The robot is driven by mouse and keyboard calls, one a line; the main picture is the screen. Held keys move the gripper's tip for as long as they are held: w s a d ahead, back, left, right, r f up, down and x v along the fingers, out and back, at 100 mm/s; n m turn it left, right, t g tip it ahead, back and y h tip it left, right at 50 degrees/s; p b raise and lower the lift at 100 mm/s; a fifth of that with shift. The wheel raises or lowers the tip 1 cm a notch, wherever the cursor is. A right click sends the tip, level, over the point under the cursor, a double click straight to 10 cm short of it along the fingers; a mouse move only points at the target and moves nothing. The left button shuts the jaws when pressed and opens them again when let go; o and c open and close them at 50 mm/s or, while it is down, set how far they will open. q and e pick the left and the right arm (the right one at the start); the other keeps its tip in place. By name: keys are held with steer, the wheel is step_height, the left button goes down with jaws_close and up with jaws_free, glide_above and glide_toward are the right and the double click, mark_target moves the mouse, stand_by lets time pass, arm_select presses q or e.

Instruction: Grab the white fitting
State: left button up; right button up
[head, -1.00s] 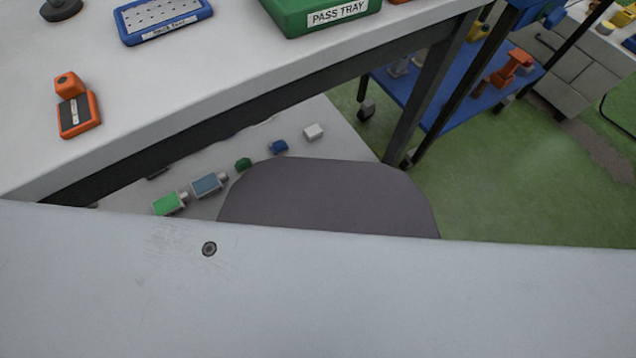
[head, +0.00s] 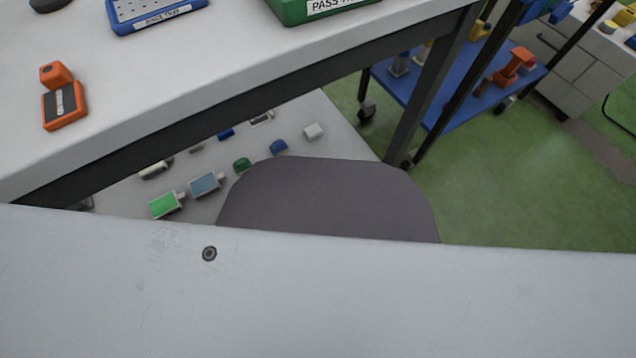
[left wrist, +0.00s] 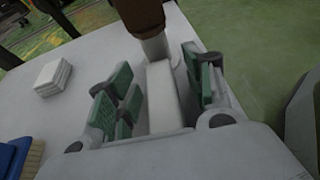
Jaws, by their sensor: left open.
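In the left wrist view my left gripper (left wrist: 158,92) is open, its green-padded fingers spread over a pale surface. A white block-like piece (left wrist: 163,98) lies between the fingers, with visible gaps at its sides. I cannot tell for sure that it is the white fitting. Another white ridged block (left wrist: 54,77) lies to the left, apart from the gripper. Neither gripper shows in the head view.
A blue piece with a tan edge (left wrist: 20,158) lies at the lower left of the wrist view. In the head view, green (head: 166,205) and blue-grey (head: 206,184) pieces lie below the white table (head: 190,75). A dark table leg (head: 425,95) and blue cart (head: 455,95) stand right.

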arm_select(q)
steer(key=c, duration=0.4)
jaws_close()
steer(key=shift+r, duration=0.15)
